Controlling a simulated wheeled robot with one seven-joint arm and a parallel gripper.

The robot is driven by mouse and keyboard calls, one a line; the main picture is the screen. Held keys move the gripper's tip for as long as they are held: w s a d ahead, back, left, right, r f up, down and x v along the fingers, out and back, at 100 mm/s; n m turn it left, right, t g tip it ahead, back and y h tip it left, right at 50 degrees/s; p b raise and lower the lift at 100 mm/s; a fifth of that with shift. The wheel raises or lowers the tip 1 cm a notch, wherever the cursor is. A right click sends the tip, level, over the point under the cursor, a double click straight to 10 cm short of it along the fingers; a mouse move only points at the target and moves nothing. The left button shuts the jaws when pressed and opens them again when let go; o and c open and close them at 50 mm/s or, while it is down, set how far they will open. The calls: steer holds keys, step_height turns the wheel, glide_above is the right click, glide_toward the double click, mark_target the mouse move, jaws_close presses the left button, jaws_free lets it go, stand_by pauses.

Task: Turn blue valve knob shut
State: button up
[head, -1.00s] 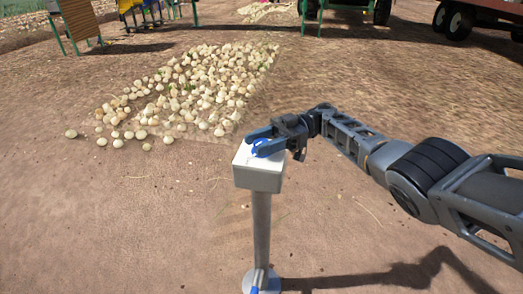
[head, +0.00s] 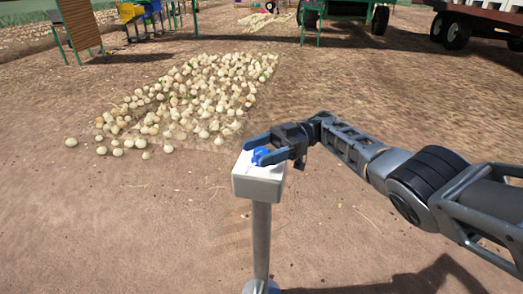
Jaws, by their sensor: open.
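The blue valve knob (head: 260,153) sits on top of a white box (head: 257,182) carried by a grey post (head: 261,240). My gripper (head: 254,150) comes in from the right, over the box top. Its two blue fingers are apart, with the knob between them. The fingers partly hide the knob, so its exact angle and any contact with the fingers cannot be told.
Bare soil lies around the post. A wide pile of onions (head: 195,98) covers the ground behind it to the left. Farm machinery and a wheeled trailer (head: 480,18) stand at the far back. The front ground is clear.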

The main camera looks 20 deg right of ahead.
mark_target(268, 150)
steer(key=d+b, duration=0.1)
steer(key=d, duration=0.1)
steer(key=d+b, duration=0.2)
steer(key=w+d+b, duration=0.1)
steer(key=d+b, duration=0.1)
steer(key=shift+f, duration=0.3)
steer(key=shift+w+d+r+b, duration=0.1)
steer(key=shift+d+r+b, duration=0.05)
steer(key=shift+d+b, duration=0.35)
steer(key=shift+w+d+r+b, duration=0.15)
steer(key=shift+d+b, duration=0.15)
steer(key=shift+b, duration=0.3)
steer(key=shift+s, duration=0.1)
